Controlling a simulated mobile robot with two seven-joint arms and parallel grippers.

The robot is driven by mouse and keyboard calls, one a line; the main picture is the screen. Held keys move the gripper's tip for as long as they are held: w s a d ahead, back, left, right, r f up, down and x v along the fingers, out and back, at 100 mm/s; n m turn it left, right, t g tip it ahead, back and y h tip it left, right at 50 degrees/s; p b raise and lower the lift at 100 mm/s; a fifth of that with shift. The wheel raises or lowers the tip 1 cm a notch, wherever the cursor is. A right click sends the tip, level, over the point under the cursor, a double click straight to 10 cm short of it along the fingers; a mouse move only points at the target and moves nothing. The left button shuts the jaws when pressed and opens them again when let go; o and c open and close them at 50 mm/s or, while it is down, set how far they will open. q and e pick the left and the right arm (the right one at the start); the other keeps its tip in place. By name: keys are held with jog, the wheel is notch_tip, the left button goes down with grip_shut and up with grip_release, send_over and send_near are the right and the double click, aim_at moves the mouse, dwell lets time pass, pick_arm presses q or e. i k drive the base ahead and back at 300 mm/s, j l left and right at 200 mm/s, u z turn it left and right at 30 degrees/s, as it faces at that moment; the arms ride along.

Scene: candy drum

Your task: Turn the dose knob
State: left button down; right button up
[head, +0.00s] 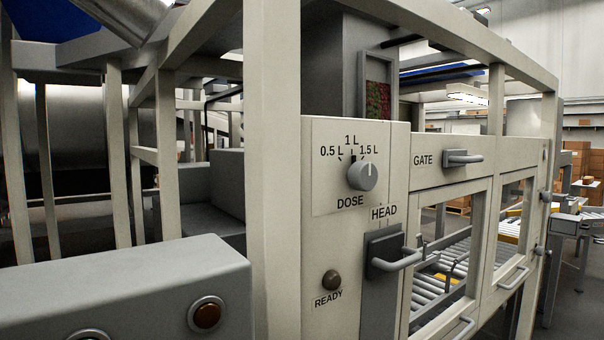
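The dose knob (361,176) is a round grey knob on the pale front panel (323,193) in the middle of the head view. The labels 0.5 L, 1 L and 1.5 L with dark tick marks stand above it, and the word DOSE below it. Nothing touches the knob. Neither of my grippers is in view.
The HEAD handle (397,258) sticks out below right of the knob. The GATE handle (462,158) is to the right. A dark READY lamp (331,280) sits lower left. A grey box with buttons (130,290) stands in the left foreground.

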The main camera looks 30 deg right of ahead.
aim_at(361, 176)
jog(key=z, duration=1.25)
jog(key=i+l+u, duration=0.1)
jog(key=l, duration=0.25)
jog(key=i+l+u, duration=0.1)
jog(key=l, duration=0.2)
